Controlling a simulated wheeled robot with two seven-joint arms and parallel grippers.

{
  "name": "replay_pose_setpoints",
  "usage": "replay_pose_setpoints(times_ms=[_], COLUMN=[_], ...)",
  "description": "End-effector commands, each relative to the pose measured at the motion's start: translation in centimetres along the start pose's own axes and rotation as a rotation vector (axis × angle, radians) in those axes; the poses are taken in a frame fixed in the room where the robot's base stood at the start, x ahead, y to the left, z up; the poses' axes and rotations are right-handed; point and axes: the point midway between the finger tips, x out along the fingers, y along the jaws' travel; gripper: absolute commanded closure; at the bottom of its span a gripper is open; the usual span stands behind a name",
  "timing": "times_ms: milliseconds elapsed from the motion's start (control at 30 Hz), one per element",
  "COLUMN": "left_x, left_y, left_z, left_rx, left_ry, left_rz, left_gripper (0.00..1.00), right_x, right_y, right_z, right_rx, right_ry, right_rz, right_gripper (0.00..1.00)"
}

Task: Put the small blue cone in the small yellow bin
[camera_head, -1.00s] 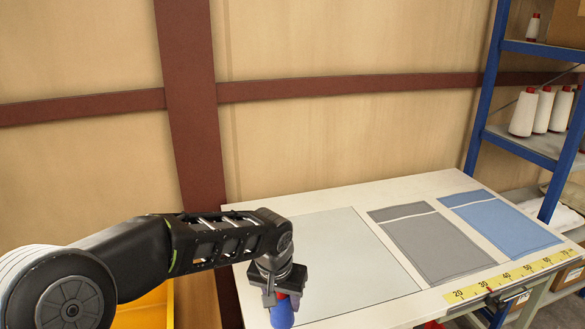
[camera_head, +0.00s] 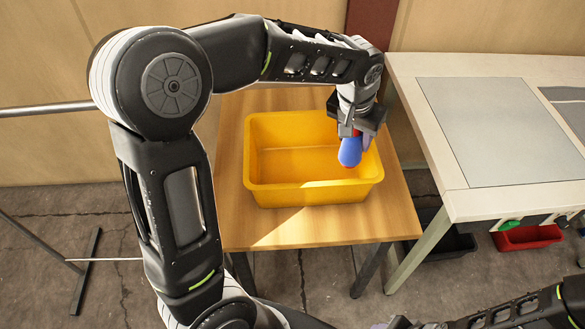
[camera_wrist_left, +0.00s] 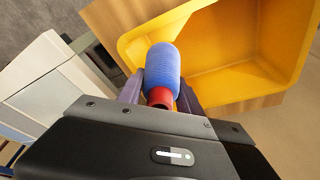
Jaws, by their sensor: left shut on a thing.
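The small blue cone (camera_head: 350,152) is held in my left gripper (camera_head: 357,130), which is shut on its red end. In the head view the cone hangs tilted at the right side of the small yellow bin (camera_head: 262,197), over or near its right wall. The left wrist view shows the blue cone (camera_wrist_left: 162,68) between the fingers (camera_wrist_left: 160,96), with the bin (camera_wrist_left: 215,85) beyond and to the right. The bin is empty where I can see inside. My right arm shows at the lower right of the head view; its gripper cannot be made out.
The bin stands on a wooden table (camera_head: 300,230). A white worktable (camera_head: 425,105) with a grey sheet (camera_head: 500,125) is close at the right. A red bin (camera_head: 527,238) and a dark bin (camera_head: 445,240) are below it. A metal rail stands at the left.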

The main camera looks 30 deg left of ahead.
Motion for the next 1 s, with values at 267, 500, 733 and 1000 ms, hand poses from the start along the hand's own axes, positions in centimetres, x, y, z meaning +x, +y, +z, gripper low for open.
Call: replay_pose_setpoints(times_ms=[267,500,733,1000], left_x=[0.0,1.1,3.1,2.9], left_y=[0.0,-2.8,-11.4,-17.1], left_z=[0.0,0.4,2.4,4.3], left_rx=[0.000,0.009,0.067,0.141], left_ry=[0.001,-0.007,-0.010,0.002], left_rz=[0.000,0.008,0.030,0.039], left_gripper=[1.00,1.00,1.00,1.00], right_x=[0.0,1.5,5.1,6.7], right_y=[0.0,0.6,1.9,2.4], right_z=[0.0,-0.1,-0.2,-0.4], right_rx=[0.001,0.000,-0.003,-0.005], right_ry=[0.000,0.001,0.006,0.009], right_rz=[0.001,-0.001,-0.004,-0.007], right_gripper=[0.64,0.64,0.64,0.64])
